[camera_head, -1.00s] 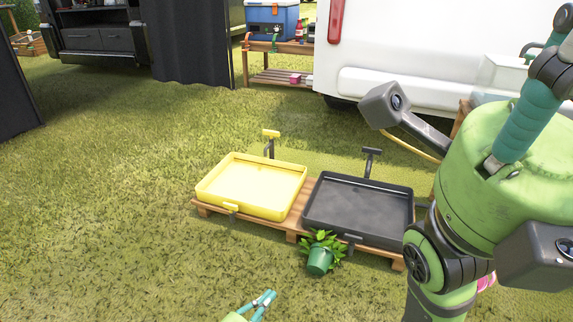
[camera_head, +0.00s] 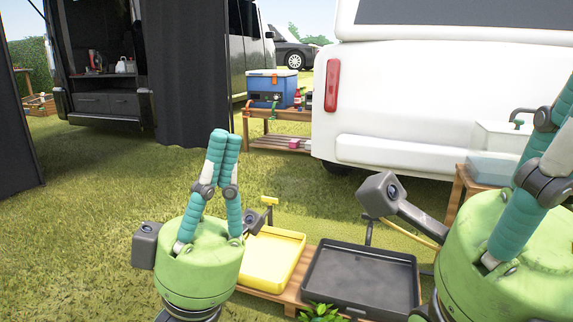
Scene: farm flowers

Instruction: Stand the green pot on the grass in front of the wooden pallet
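Leaves of the potted plant (camera_head: 320,313) show at the bottom edge in the head view, in front of the wooden pallet (camera_head: 291,298). The green pot itself is below the picture's edge and hidden from view. My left gripper (camera_head: 225,140) is raised with its teal fingers pointing up. Its fingertips are together with nothing between them. It stands in front of the left side of the yellow tray, apart from the plant. My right gripper (camera_head: 545,190) is large at the right edge, with fingers pointing up; its fingertips are cut off, so its opening cannot be judged.
The pallet carries a yellow tray (camera_head: 285,247) and a black tray (camera_head: 362,276). A white vehicle (camera_head: 425,100) stands behind, with a wooden table (camera_head: 285,117) bearing a blue cooler (camera_head: 272,88). Open grass (camera_head: 90,215) lies to the left.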

